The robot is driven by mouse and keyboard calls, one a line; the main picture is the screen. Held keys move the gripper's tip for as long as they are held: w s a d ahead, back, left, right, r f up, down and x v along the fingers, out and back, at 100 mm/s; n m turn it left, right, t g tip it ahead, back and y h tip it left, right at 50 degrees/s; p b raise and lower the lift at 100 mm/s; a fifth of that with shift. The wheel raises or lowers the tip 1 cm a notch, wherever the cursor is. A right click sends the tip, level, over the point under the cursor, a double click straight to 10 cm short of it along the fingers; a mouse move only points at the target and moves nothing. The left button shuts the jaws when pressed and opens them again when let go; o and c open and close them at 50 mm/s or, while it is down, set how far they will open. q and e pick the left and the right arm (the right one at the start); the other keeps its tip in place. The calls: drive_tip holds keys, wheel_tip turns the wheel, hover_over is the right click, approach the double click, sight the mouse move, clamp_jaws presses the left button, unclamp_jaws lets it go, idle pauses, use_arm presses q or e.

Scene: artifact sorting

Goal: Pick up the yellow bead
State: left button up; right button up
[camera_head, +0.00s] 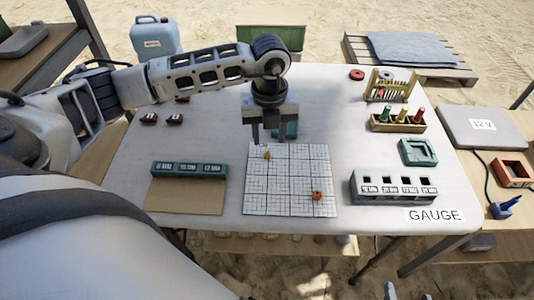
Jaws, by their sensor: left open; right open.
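A small yellow bead (267,155) lies on the white grid sheet (291,181), near its far left part. My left gripper (268,139) points down close beside the bead on its far side in the picture. Its fingers are apart, and no object shows between them. I cannot tell how high the fingertips are above the table. A small orange bead (317,195) lies on the sheet's near right part.
A green labelled block (188,170) stands on a brown board to the left. A grey slotted gauge (394,188) stands to the right. A wooden rack (398,123) with coloured pegs and a bead frame (390,86) stand farther back. A teal piece (291,131) sits behind the gripper.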

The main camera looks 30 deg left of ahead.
sight(267, 153)
use_arm(q)
drive_tip(key=shift+s+a+f, duration=0.1)
drive_tip(key=shift+s+f, duration=0.05)
drive_tip(key=shift+f, duration=1.05)
drive_tip(key=shift+s+f, duration=0.15)
drive_tip(key=shift+f, duration=1)
clamp_jaws()
